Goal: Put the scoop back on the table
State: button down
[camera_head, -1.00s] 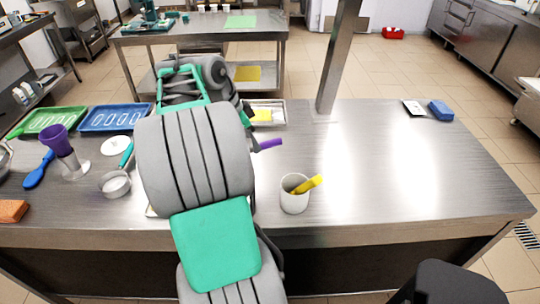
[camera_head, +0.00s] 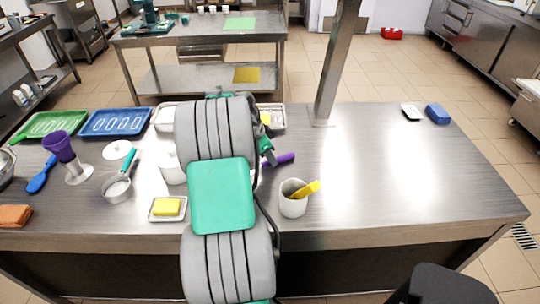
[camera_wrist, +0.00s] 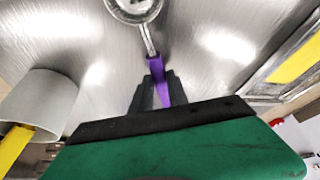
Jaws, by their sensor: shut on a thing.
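The scoop has a purple handle (camera_wrist: 158,68) and a round metal bowl (camera_wrist: 134,9), cut off by the top edge of the wrist view. My gripper (camera_wrist: 154,92) is shut on the purple handle. In the head view the purple handle (camera_head: 284,159) sticks out to the right of my arm, and the bowl is hidden behind the arm. The scoop is over the steel table (camera_head: 385,165), close to its surface; I cannot tell whether it touches.
A white pot (camera_head: 293,205) with a yellow-handled tool stands just in front of the scoop. A tray (camera_head: 277,125) lies behind. The table's right half is mostly clear.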

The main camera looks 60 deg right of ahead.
jog(key=c, duration=1.7)
grip_release()
jog(key=shift+f, duration=0.2)
jog(key=shift+c, duration=0.2)
jog(key=o, duration=0.5)
jog(key=shift+c, duration=0.2)
jog(key=shift+r, duration=0.15)
